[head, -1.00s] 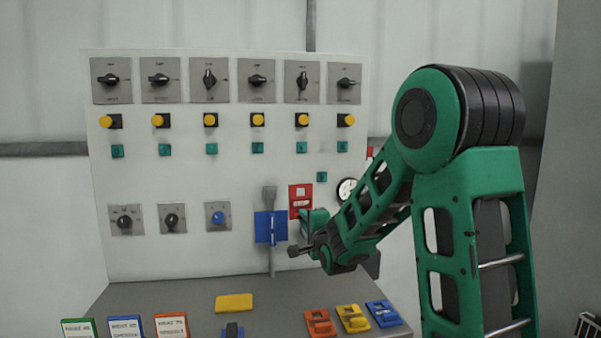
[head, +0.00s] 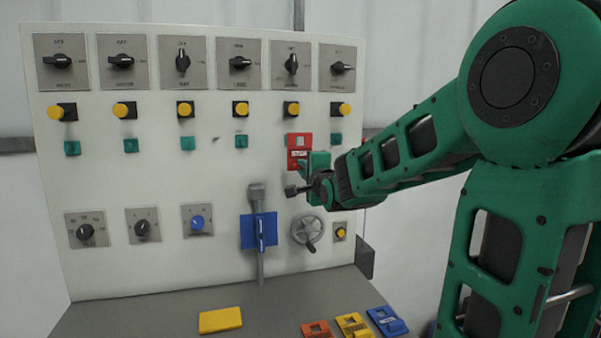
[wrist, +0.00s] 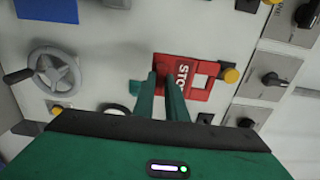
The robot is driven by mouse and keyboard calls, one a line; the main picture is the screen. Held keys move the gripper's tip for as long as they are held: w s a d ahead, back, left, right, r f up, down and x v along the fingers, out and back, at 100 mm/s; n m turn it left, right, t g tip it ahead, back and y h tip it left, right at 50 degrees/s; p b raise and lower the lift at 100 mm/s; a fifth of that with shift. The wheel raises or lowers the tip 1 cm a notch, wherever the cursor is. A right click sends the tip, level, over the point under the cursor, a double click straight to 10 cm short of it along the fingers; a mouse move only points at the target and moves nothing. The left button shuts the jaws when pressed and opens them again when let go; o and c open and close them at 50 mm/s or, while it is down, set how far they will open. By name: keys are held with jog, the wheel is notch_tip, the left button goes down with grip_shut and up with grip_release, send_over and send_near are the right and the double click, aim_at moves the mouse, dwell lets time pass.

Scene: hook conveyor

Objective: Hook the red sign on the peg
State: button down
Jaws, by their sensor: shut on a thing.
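The red sign (head: 299,144) with white lettering is in front of the panel, below the fifth yellow button from the left in the head view. In the wrist view the red sign (wrist: 197,94) shows a pale rectangular opening and turned white letters. My gripper (head: 310,168) is at the sign's lower part, and in the wrist view my gripper's two fingers (wrist: 164,82) are shut on its edge. I cannot tell whether the sign touches the panel. I cannot make out the peg; the sign covers part of the panel.
Knobs, yellow buttons (head: 291,108) and green squares (head: 241,141) line the panel (head: 120,190). A blue plate with a grey lever (head: 257,190) and a handwheel (head: 308,231) are below the sign. A yellow plate (head: 220,320) and several coloured tags lie on the shelf.

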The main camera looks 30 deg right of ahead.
jog(key=f+x, duration=0.1)
jog(key=x, duration=0.7)
jog(key=shift+f, duration=0.2)
dwell(0.8)
dwell(0.5)
jog(key=c, duration=1.7)
grip_release()
jog(key=shift+a, duration=0.1)
